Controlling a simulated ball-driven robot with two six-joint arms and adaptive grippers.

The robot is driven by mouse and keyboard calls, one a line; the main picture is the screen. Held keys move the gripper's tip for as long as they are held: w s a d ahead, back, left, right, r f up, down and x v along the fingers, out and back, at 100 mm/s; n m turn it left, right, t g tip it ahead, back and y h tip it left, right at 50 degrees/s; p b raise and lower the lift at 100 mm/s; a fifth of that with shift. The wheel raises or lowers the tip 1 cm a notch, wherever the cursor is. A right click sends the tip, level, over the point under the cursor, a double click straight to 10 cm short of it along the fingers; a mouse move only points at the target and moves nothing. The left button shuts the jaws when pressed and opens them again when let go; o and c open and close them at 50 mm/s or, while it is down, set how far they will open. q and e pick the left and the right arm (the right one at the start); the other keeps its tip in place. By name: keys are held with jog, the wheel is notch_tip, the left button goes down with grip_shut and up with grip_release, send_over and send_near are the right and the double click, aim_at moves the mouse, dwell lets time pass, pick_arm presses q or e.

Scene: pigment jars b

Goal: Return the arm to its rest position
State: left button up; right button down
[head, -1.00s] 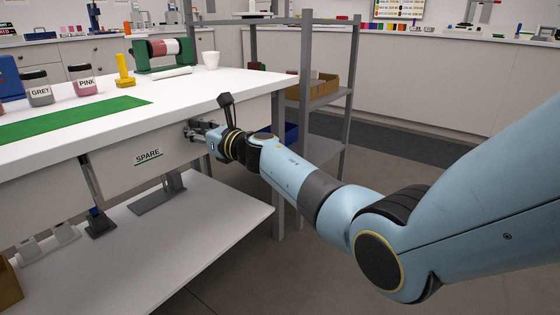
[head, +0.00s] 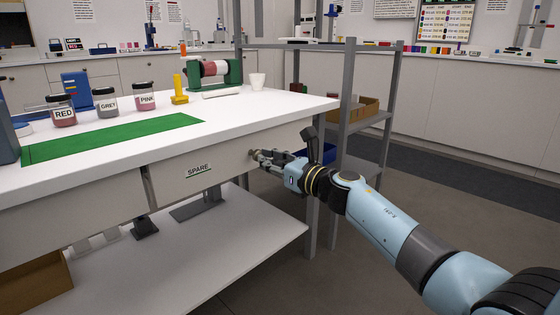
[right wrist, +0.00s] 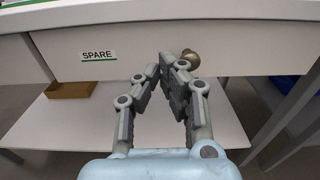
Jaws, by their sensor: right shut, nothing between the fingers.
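My right gripper (head: 260,157) is in front of the drawer front labelled SPARE (head: 230,168), under the white tabletop, at the right of the label. In the right wrist view its fingers (right wrist: 168,65) are drawn together at the tips with nothing between them. The drawer looks closed. My left gripper is not in view.
On the white table (head: 262,108) stand RED (head: 61,112), GREY (head: 106,104) and PINK (head: 145,98) jars, beside a green mat (head: 115,138). A grey shelf rack (head: 345,110) stands close behind my right gripper. A lower shelf (head: 200,250) lies below the drawer. Floor at right is clear.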

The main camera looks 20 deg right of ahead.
jog(key=s+d+f+m+g+h, duration=0.3)
jog(key=s+f+m, duration=0.5)
jog(key=s+f, duration=0.5)
jog(key=s+d+f+m+g+h, duration=0.3)
jog(key=s+f+m, duration=0.4)
jog(key=s+f, duration=0.6)
jog(key=s+d+f+m+g+h, duration=0.25)
jog(key=s+f+m, duration=0.65)
jog(key=s, duration=0.6)
jog(key=s+f+m+g, duration=0.4)
jog(key=s+m, duration=0.3)
jog(key=s, duration=0.3)
jog(key=s+f+m+g, duration=0.4)
jog(key=s+m, duration=0.4)
jog(key=s, duration=0.2)
pick_arm(q)
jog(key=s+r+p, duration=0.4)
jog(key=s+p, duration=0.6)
jog(key=p, duration=0.3)
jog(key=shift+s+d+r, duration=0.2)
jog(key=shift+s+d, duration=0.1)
pick_arm(e)
jog(key=s+a+r+m, duration=0.1)
jog(key=s+r, duration=0.5)
jog(key=s, duration=0.3)
jog(key=shift+s+a+y, duration=0.15)
jog(key=shift+y, duration=0.2)
